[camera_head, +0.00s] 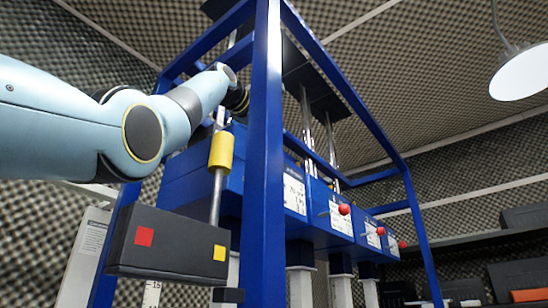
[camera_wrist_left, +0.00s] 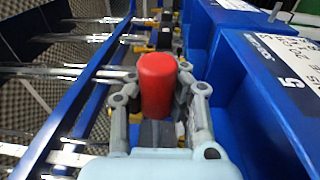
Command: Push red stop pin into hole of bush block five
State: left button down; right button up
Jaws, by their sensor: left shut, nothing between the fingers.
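The red stop pin (camera_wrist_left: 157,85) shows as a large red cap in the left wrist view, in line with my left gripper (camera_wrist_left: 158,68). The finger linkages stand on both sides of the cap, and the fingertips are shut but mostly hidden by it. I cannot tell whether they touch it. Blue bush block five (camera_wrist_left: 228,75), with a white label marked 5, is to the right. Its hole is hidden. In the head view my left arm reaches behind the blue post, which hides the gripper. My right gripper is not in view.
A blue frame post (camera_head: 262,150) stands close beside my left arm. Several labelled blue blocks with red-balled pins (camera_head: 344,209) line up to the right. A yellow cylinder (camera_head: 221,150) on a rod and a dark box (camera_head: 165,245) are below the arm.

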pick_arm(q)
jog(key=shift+w+a, duration=0.15)
jog(key=shift+w+a+p, duration=0.15)
jog(key=shift+a+p, duration=0.15)
jog(key=shift+p, duration=0.05)
jog(key=shift+w+a, duration=0.15)
jog(key=shift+a, duration=0.1)
jog(key=shift+w+a+p, duration=0.25)
jog(key=shift+p, duration=0.15)
jog(key=shift+w+a+p, duration=0.6)
jog(key=shift+a+p, duration=0.15)
jog(key=shift+a, duration=0.15)
jog(key=shift+w+a+p, duration=0.7)
jog(key=shift+a+p, duration=0.3)
jog(key=shift+w+a+p, duration=0.7)
jog(key=shift+a+p, duration=0.35)
jog(key=shift+p, duration=0.1)
jog(key=shift+w+a+r+p, duration=0.1)
jog(key=shift+w+a+p, duration=0.1)
jog(key=shift+a+p, duration=0.25)
